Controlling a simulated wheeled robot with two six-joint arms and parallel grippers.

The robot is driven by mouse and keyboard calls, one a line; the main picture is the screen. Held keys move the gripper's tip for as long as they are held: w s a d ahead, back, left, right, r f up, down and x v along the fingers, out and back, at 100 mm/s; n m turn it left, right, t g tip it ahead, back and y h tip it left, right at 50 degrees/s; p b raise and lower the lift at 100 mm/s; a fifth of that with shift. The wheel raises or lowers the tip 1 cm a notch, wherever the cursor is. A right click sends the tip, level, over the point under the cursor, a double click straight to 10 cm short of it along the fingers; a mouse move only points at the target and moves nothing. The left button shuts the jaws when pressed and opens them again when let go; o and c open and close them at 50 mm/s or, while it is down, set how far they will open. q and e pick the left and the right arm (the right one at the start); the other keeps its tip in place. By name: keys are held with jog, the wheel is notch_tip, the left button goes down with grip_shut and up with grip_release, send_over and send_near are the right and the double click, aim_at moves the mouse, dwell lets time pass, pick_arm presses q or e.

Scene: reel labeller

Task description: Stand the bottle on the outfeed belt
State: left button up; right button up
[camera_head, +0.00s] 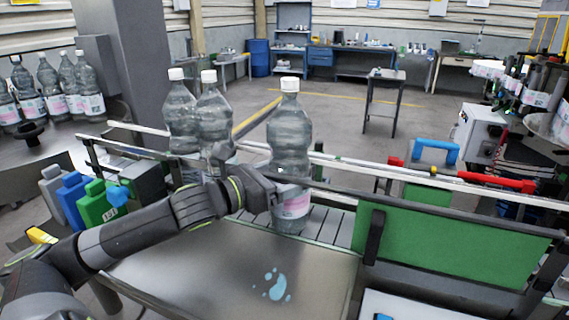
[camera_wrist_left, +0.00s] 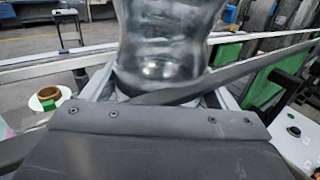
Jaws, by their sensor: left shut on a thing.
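A clear plastic bottle (camera_head: 289,140) with a white cap and pink-and-white label stands upright over the slatted outfeed belt (camera_head: 329,227). Its base appears at belt level, but I cannot tell whether it touches. My left gripper (camera_head: 273,188) is shut on this bottle around its lower half, from the left. In the left wrist view the clear bottle (camera_wrist_left: 168,45) rises directly beyond the dark gripper body, which hides its lower part. My right gripper is not in view.
A metal plate (camera_head: 220,270) with a blue splash mark lies in front of the belt. A green panel (camera_head: 455,250) and rails border the belt at right. Coloured jugs (camera_head: 90,201) stand at left. Several more bottles (camera_head: 60,90) stand on a round table at far left.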

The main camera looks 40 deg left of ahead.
pick_arm(q)
jog(key=shift+d, duration=0.1)
dwell(0.3)
jog(key=shift+f, duration=0.15)
jog(key=o, duration=1.8)
jog(key=shift+c, duration=0.2)
jog(key=shift+o, duration=1.2)
jog(key=shift+s, duration=0.15)
